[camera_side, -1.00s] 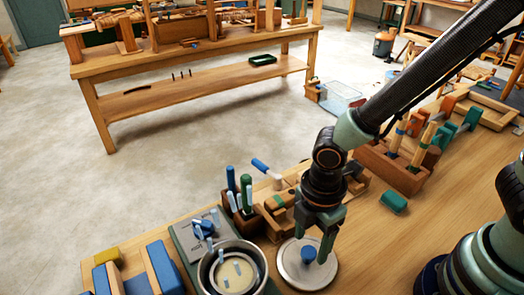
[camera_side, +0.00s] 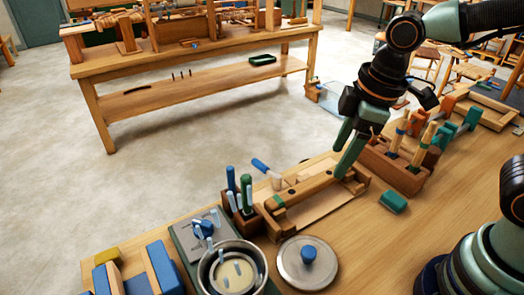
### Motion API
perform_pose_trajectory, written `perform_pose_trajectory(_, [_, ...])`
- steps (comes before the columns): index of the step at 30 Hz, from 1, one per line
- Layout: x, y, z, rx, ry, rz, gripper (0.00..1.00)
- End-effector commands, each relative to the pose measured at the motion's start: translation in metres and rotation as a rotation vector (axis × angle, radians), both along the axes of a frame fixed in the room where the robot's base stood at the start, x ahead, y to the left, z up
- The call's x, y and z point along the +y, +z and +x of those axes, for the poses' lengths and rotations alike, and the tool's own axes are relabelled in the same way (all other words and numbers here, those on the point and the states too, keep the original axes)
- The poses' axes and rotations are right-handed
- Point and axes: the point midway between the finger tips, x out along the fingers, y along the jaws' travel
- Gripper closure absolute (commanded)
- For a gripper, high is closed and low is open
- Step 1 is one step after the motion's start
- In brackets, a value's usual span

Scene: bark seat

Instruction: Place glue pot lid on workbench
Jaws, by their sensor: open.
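The glue pot lid (camera_side: 293,268) is a round grey metal disc with a blue knob (camera_side: 309,254) on top. It lies flat on the wooden workbench (camera_side: 350,262), just right of the glue pot (camera_side: 261,253). The pot is an open metal vessel with pale contents and several light blue pieces showing in it. My gripper (camera_side: 342,159) is open and empty, raised up and to the right of the lid, in front of or above a wooden tray-like fixture. Nothing shows between its green fingers.
A wooden fixture (camera_side: 305,187) and a holder with blue and green handles (camera_side: 246,192) stand behind the lid. A wooden tool rack (camera_side: 382,164) and a green block (camera_side: 393,201) are to the right. The bench right of the lid is clear.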

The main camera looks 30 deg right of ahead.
Motion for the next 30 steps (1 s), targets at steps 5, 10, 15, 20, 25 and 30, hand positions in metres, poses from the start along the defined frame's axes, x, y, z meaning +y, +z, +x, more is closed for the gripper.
perform_pose_trajectory(5, [-0.066,0.03,0.008,-0.14,-0.508,0.129,0.33])
perform_pose_trajectory(10, [-0.098,0.042,0.006,-0.214,-0.767,0.206,0.33])
perform_pose_trajectory(15, [-0.105,0.044,0.005,-0.229,-0.826,0.224,0.33])
perform_pose_trajectory(20, [-0.104,0.044,0.006,-0.228,-0.822,0.223,0.33])
perform_pose_trajectory(25, [-0.104,0.044,0.006,-0.227,-0.82,0.223,0.33])
perform_pose_trajectory(30, [-0.104,0.044,0.006,-0.227,-0.819,0.223,0.33])
